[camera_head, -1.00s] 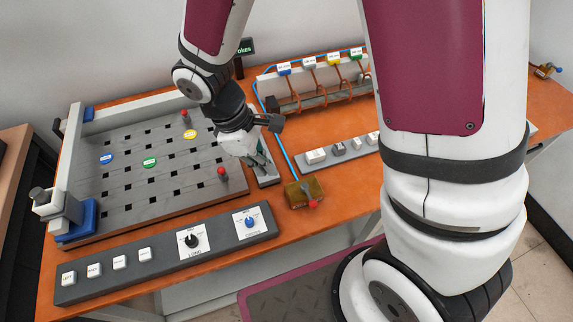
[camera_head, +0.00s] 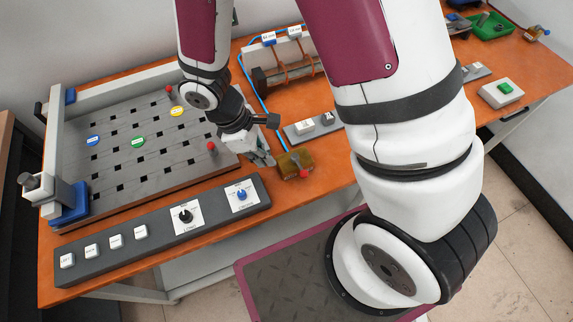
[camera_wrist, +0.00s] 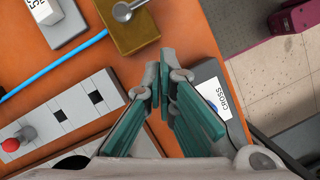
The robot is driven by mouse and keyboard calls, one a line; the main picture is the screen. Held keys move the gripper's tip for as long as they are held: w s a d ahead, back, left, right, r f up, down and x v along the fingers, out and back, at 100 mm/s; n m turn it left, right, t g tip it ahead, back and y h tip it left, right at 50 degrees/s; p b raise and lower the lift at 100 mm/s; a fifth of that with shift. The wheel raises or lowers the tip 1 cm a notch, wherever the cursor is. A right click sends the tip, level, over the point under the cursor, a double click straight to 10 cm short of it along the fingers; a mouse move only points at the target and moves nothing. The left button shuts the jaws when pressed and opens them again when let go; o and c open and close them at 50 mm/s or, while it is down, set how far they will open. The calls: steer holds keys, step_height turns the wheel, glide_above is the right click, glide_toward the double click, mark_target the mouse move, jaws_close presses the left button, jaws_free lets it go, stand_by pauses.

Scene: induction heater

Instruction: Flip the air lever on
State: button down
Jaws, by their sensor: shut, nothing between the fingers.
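The air lever is a brass block (camera_head: 294,161) with a red-tipped handle (camera_head: 304,172), near the front edge of the orange table. The handle points toward the front. In the wrist view the brass block (camera_wrist: 135,32) lies at the top, with a round metal part (camera_wrist: 122,11) on it; the red tip is not seen there. My gripper (camera_head: 266,160) is shut and empty, just left of the block and low over the table. Its fingertips (camera_wrist: 165,75) are apart from the block in the wrist view.
A slotted grey board (camera_head: 140,150) with red knobs stands left of my gripper. A button panel (camera_head: 150,232) with two dials runs along the front edge. A blue hose (camera_head: 247,82) and a small button strip (camera_head: 312,128) lie behind the block.

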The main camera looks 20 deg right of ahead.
mark_target(286, 173)
steer(key=x, duration=0.3)
steer(key=shift+s+f, duration=0.1)
steer(key=shift+f, duration=0.15)
steer(key=shift+s+d+f+p, duration=0.1)
steer(key=shift+s+d+p, duration=0.15)
steer(key=shift+d, duration=0.35)
steer(key=shift+s+d+f+p, duration=0.1)
steer(key=shift+s+d+p, duration=0.2)
steer(key=shift+d, duration=0.35)
steer(key=shift+s+d+f+p, duration=0.15)
steer(key=shift+s+d, duration=0.15)
steer(key=shift+d, duration=0.3)
